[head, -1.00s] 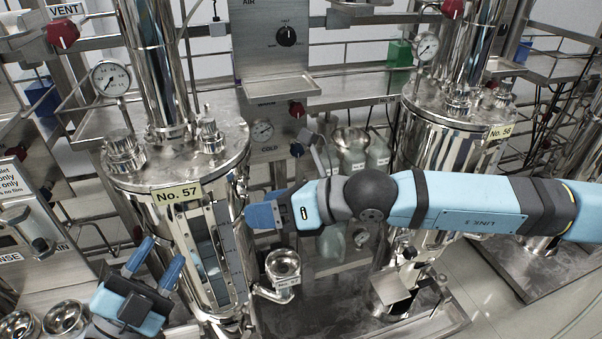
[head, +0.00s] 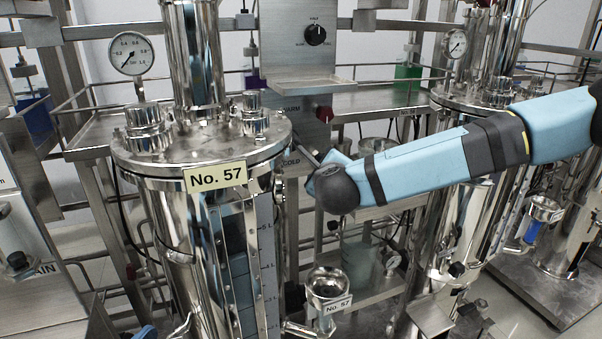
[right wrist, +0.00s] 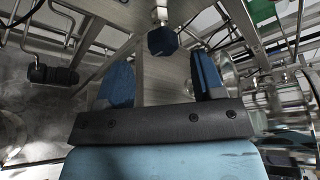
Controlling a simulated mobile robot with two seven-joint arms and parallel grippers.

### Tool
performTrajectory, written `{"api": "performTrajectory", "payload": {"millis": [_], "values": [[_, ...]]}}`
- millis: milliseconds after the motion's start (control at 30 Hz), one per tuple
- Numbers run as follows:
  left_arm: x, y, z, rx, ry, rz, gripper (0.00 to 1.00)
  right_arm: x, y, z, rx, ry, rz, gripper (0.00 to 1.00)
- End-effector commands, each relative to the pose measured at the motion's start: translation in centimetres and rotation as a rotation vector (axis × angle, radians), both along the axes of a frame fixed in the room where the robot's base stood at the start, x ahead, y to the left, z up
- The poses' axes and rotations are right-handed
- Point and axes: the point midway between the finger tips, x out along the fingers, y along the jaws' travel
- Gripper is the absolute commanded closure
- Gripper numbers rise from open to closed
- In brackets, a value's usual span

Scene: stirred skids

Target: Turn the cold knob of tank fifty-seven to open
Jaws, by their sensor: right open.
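Tank fifty-seven (head: 160,215) is a shiny steel vessel with a yellow "No. 57" label (head: 215,177), left of centre in the head view. Behind it is a steel panel with the "COLD" label (head: 291,161); my right arm hides the cold knob there. The right wrist view shows a dark blue faceted knob (right wrist: 162,41) on a stem. My right gripper (right wrist: 162,66) is open, its two blue fingers apart, with the knob ahead of and between them and apparently untouched.
A red knob (head: 324,114) by the "WARM" label sits above the cold one. A black selector dial (head: 316,35) is higher on the panel, over a small steel shelf (head: 310,82). A steel cup (head: 328,284) stands below. Tank fifty-six (head: 470,205) is to the right.

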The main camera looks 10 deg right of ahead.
Motion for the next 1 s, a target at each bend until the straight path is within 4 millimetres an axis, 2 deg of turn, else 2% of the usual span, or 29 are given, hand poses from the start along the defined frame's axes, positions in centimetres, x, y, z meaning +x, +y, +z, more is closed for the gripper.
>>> {"api": "performTrajectory", "payload": {"millis": [167,500,667,900,1000], "values": [[0.0,0.0,0.0,0.007,-0.010,0.000,0.57,1.6,-0.4,-0.2,-0.008,-0.010,-0.005,0.38],[0.1,0.1,0.1,0.018,-0.030,0.001,0.57,6.4,-0.9,-1.4,-0.007,-0.006,-0.002,0.38],[0.1,0.1,0.1,0.020,-0.033,0.001,0.57,7.2,-1.0,-1.6,-0.006,-0.006,-0.001,0.38],[0.1,0.1,0.1,0.020,-0.033,0.001,0.57,7.2,-1.0,-1.5,-0.006,-0.006,-0.001,0.38],[0.1,0.1,0.1,0.020,-0.033,0.001,0.57,7.2,-1.0,-1.5,-0.005,-0.006,-0.001,0.61]]}}
